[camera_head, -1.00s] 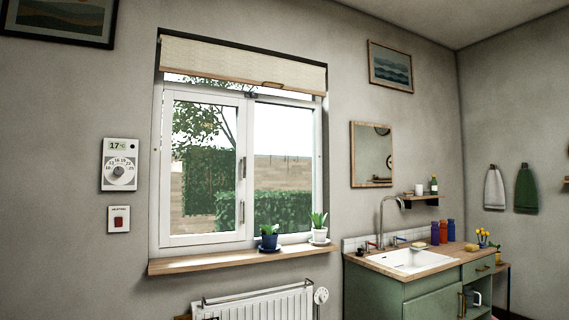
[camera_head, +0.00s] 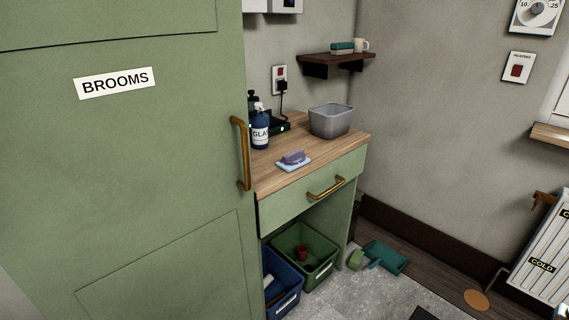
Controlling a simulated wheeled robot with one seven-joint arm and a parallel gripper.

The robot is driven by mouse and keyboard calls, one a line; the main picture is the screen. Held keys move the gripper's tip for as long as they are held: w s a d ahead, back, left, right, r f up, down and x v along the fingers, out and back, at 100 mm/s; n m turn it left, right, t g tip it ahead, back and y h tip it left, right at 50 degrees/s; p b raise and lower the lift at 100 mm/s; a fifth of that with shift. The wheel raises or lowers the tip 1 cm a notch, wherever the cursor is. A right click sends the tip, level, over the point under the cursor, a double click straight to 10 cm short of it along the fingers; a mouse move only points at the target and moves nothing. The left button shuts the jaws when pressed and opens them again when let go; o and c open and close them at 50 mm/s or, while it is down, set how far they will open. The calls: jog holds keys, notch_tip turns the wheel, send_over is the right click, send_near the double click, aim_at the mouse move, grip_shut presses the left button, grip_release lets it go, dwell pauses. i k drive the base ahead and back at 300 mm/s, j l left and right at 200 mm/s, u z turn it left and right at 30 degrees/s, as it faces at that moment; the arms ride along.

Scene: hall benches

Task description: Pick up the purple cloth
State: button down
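The purple cloth (camera_head: 294,157) lies crumpled on a light blue folded cloth or pad (camera_head: 283,166), near the front left of the wooden counter top (camera_head: 285,182). It is small in the view, and nothing covers it. My gripper is not in view.
A blue spray bottle labelled GLA... (camera_head: 260,130) stands behind the cloth and a grey bin (camera_head: 331,120) to its right. The tall green BROOMS cupboard (camera_head: 130,170) rises close on the left. A drawer (camera_head: 312,190) is shut below. A green dustpan (camera_head: 386,257) lies on the floor.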

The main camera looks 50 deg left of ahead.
aim_at(293, 161)
jog(key=u, duration=2.5)
